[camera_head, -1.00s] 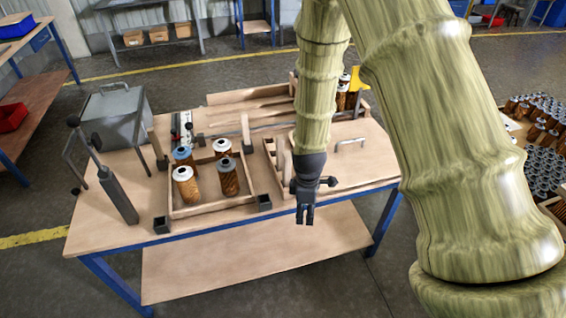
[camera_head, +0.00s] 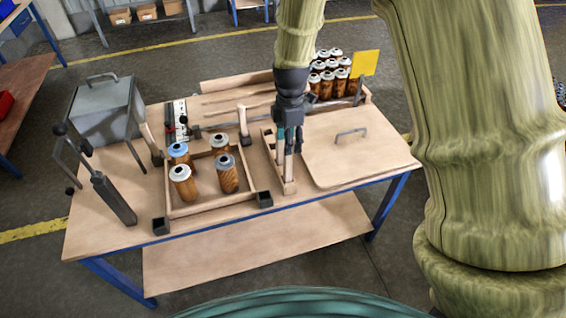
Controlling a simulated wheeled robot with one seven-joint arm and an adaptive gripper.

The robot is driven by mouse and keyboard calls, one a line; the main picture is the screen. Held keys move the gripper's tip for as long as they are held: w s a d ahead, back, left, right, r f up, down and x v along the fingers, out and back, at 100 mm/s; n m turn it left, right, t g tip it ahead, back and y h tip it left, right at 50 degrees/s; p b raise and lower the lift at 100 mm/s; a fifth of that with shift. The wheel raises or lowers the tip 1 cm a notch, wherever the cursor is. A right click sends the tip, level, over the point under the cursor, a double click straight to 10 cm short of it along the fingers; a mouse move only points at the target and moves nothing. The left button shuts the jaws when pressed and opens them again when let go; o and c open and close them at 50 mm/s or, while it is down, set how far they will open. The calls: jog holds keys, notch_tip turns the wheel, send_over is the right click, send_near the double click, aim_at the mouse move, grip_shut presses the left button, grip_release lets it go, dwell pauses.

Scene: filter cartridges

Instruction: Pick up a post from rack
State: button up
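The narrow wooden rack (camera_head: 269,154) stands on the workbench between the square tray and the flat board with a handle. My gripper (camera_head: 290,146) points down over this rack, with its fingertips at or just above it. Pale upright shapes, perhaps posts (camera_head: 288,168), show right under the fingers. They are too small to tell apart clearly. I cannot tell whether the fingers are open or touch a post. The gripper hides part of the rack's far end.
A square wooden tray (camera_head: 203,211) with several filter cartridges is left of the rack. A handled board (camera_head: 330,172) lies to the right. More cartridges (camera_head: 328,78) and a yellow plate (camera_head: 365,62) stand behind. A grey box (camera_head: 103,112) and lever stand (camera_head: 112,198) are at left.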

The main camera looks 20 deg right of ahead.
aim_at(288, 163)
jog(key=shift+d, duration=0.1)
jog(key=shift+w+f, duration=0.1)
jog(key=shift+f, duration=0.2)
jog(key=f, duration=0.1)
jog(key=f+p, duration=0.1)
jog(key=f, duration=0.2)
jog(key=shift+w+a+f, duration=0.15)
jog(key=shift+a, duration=0.1)
jog(key=shift+s+f+p, duration=0.2)
jog(key=shift+f+p, duration=1.3)
jog(key=shift+f, duration=1.35)
grip_shut()
